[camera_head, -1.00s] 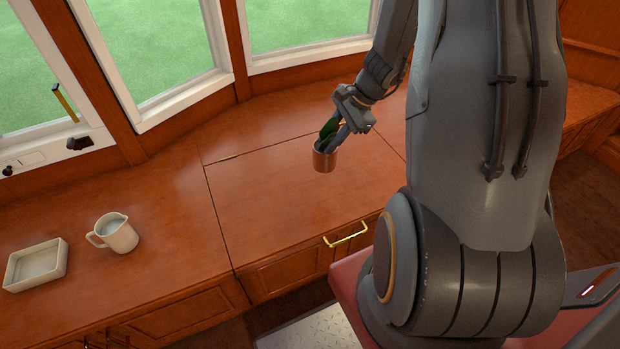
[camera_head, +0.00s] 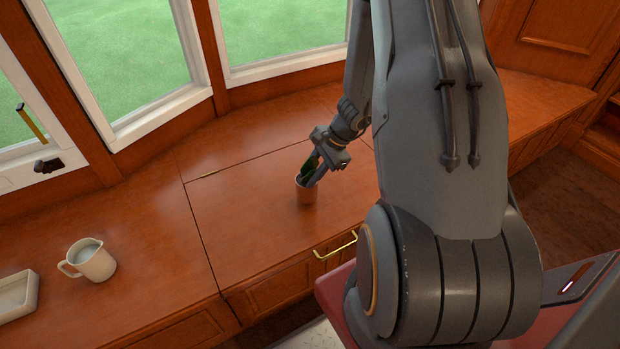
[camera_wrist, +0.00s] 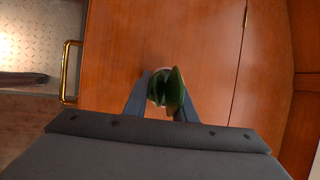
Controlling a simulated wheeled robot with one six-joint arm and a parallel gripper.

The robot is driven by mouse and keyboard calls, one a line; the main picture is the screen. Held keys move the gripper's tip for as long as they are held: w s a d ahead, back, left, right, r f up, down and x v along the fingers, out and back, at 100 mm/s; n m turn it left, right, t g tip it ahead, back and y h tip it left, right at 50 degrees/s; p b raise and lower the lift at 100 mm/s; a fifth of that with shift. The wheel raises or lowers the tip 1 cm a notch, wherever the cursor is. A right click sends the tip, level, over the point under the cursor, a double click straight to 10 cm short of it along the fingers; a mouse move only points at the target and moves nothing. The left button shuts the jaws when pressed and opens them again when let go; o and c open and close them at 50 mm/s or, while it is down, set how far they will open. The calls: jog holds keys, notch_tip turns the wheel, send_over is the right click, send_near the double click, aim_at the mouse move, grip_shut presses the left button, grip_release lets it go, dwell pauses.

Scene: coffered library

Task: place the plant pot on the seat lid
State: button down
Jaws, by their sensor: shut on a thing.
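The pot is upright over the seat lid (camera_head: 235,225), a reddish-brown wooden panel with dark seams. The pot's base is at or just above the lid; I cannot tell if it touches. The fingers and leaves hide part of the rim.
A brass handle (camera_head: 336,246) is on the front below the lid, also in the wrist view (camera_wrist: 69,72). A cream jug (camera_head: 92,260) and a pale tray (camera_head: 17,294) stand on the bench at left. Windows rise behind. The lid around the pot is clear.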

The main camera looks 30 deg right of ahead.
jog(key=shift+f, duration=0.8)
jog(key=c, duration=1.5)
grip_release()
jog(key=shift+o, duration=0.2)
jog(key=shift+d+r, duration=0.15)
jog(key=shift+r, duration=0.25)
jog(key=v, duration=1.1)
jog(key=s+a+r+n+g+h, duration=0.1)
jog(key=s+a+r+n+h, duration=0.1)
jog(key=s+a+r+n, duration=0.4)
jog(key=s+a+r+n+g+h, duration=0.1)
jog(key=s+a+r+n+h, duration=0.1)
jog(key=s+a+r+n, duration=0.4)
jog(key=s+a+n, duration=0.2)
jog(key=a+n, duration=0.3)
jog(key=a, duration=0.1)
jog(key=shift+r+g+h, duration=0.2)
jog(key=shift+g+h, duration=0.1)
